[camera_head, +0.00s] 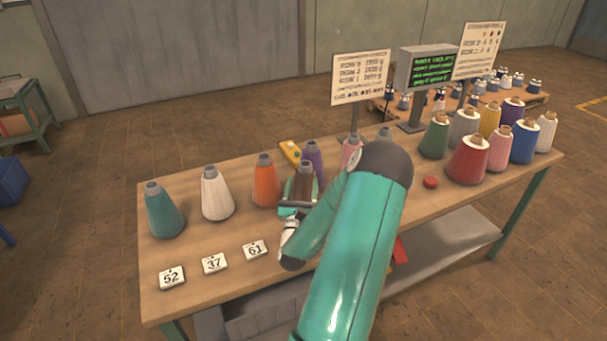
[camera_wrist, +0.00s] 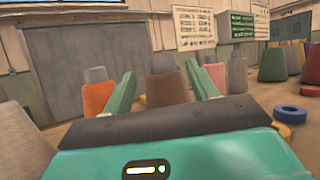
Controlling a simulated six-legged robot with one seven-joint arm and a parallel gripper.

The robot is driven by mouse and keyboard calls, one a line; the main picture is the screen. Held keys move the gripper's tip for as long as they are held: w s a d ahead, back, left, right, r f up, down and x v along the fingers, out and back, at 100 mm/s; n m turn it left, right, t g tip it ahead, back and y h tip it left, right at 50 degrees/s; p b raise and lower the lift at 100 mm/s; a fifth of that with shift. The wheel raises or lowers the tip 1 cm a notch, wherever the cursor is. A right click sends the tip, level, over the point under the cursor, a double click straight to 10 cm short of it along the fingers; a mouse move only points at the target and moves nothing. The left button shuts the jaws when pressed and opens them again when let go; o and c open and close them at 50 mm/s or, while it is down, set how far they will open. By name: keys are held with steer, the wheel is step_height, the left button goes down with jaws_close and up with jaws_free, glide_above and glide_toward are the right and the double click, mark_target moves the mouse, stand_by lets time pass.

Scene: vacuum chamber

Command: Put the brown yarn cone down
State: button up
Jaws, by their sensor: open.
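The brown yarn cone (camera_head: 303,183) is upright at the worktable (camera_head: 190,248), in line with the orange cone (camera_head: 266,188) on its left and near the purple cone (camera_head: 314,158) behind it. My gripper (camera_head: 298,205) is at the near side of the brown cone and covers its lower part. In the wrist view the brown cone (camera_wrist: 168,90) shows between the two green fingers of my gripper (camera_wrist: 162,86), which are spread apart with gaps to it. Its base is hidden, so I cannot see its contact with the table.
A teal cone (camera_head: 164,212) and a white cone (camera_head: 216,195) stand farther left. Number cards 52 (camera_head: 171,277), 37 (camera_head: 214,263) and 61 (camera_head: 254,249) lie along the front. Several cones crowd the right end, near a red disc (camera_head: 430,182). Signs and a monitor (camera_head: 427,68) stand behind.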

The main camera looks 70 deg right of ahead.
steer(key=v, duration=0.6)
steer(key=shift+a, duration=0.3)
steer(key=shift+f, duration=0.15)
